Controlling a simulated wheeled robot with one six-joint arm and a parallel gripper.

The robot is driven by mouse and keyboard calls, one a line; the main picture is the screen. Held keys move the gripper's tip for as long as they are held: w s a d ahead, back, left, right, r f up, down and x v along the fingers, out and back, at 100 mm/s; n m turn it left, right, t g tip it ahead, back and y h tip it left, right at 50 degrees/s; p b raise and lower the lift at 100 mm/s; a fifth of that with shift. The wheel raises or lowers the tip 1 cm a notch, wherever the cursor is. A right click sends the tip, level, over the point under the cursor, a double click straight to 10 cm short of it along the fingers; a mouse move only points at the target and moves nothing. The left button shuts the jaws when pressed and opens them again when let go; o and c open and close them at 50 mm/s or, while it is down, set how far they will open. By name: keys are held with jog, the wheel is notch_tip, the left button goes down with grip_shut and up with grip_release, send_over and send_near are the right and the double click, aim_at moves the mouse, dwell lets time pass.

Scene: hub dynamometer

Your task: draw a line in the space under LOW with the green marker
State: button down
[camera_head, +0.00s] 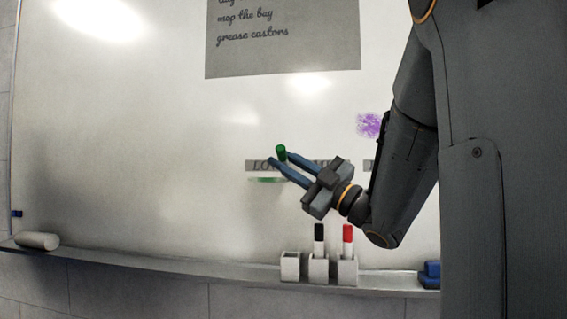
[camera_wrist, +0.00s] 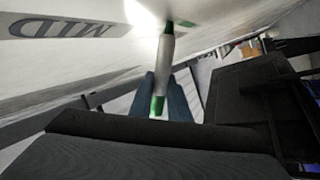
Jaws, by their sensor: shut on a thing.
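My gripper (camera_head: 280,159) is shut on the green marker (camera_head: 281,150) in front of the whiteboard (camera_head: 150,150). The marker shows a white body with green at both ends in the wrist view (camera_wrist: 163,65), one end towards the board. I cannot tell whether it touches. The LOW label (camera_head: 257,165) is partly hidden by my gripper. A green stroke (camera_head: 262,180) lies on the board just under LOW, its right part behind my finger. The MID label (camera_wrist: 62,29) is readable in the wrist view.
A purple scribble (camera_head: 369,124) is at the right. On the ledge (camera_head: 200,271) stand an empty white holder (camera_head: 290,267), a black marker (camera_head: 318,240) and a red marker (camera_head: 347,241) in holders, and a blue block (camera_head: 430,276). A white roll (camera_head: 37,241) lies at the left.

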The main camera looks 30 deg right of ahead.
jog(key=shift+w+a, duration=0.1)
jog(key=shift+a, duration=0.05)
jog(key=shift+w+a, duration=0.3)
jog(key=shift+a, duration=0.15)
jog(key=shift+a+b, duration=0.1)
jog(key=shift+b, duration=0.2)
jog(key=shift+w+a, duration=0.4)
jog(key=shift+w, duration=0.05)
jog(key=shift+a, duration=0.1)
dwell(0.3)
jog(key=shift+w+a+b, duration=0.4)
jog(key=shift+a, duration=0.15)
jog(key=shift+w+a, duration=0.35)
jog(key=shift+a, duration=0.1)
jog(key=shift+w+a, duration=0.1)
